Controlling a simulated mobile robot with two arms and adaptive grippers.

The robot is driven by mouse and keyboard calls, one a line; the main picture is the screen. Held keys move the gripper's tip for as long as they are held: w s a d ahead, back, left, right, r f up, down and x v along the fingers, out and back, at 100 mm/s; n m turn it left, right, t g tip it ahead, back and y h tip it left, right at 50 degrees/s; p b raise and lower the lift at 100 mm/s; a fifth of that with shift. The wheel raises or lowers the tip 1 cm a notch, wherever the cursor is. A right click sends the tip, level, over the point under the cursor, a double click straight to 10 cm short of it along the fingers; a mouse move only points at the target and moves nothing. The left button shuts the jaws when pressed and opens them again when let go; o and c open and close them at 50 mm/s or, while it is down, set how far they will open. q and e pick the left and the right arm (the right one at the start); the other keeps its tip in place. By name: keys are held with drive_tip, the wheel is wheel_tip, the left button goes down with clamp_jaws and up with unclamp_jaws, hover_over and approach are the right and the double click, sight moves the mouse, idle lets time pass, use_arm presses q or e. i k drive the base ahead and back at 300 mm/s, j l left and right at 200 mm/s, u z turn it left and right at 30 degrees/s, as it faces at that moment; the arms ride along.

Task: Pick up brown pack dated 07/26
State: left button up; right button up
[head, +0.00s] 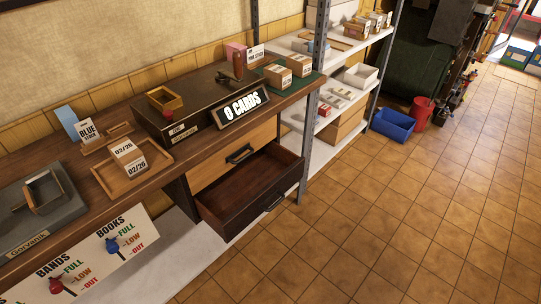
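A brown pack (128,158) with white labels reading 02/26 sits in a wooden tray (157,155) on the bench, at the left. Two more brown packs stand on a green mat at the bench's right end: a nearer one (278,77) and a farther one (300,66). Their labels are too small to read. More small brown and white packs (361,25) stand on the top rack shelf, also unreadable. I cannot make out a 07/26 date on any pack. Neither of my grippers is in view.
A dark box (190,103) with a "0 CARDS" sign (241,106) stands mid-bench. A drawer (249,190) below hangs open. A rack post (312,110) rises beside the mat. A grey machine (40,212) fills the bench's left end.

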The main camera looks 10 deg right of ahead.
sight(278, 77)
drive_tip(key=i+l+u, duration=0.1)
drive_tip(key=u, duration=0.5)
drive_tip(key=i+l+u, duration=0.15)
drive_tip(key=l+u, duration=0.15)
drive_tip(key=l, duration=0.65)
drive_tip(key=l+u, duration=0.3)
drive_tip(key=l, duration=0.7)
drive_tip(key=i, duration=0.05)
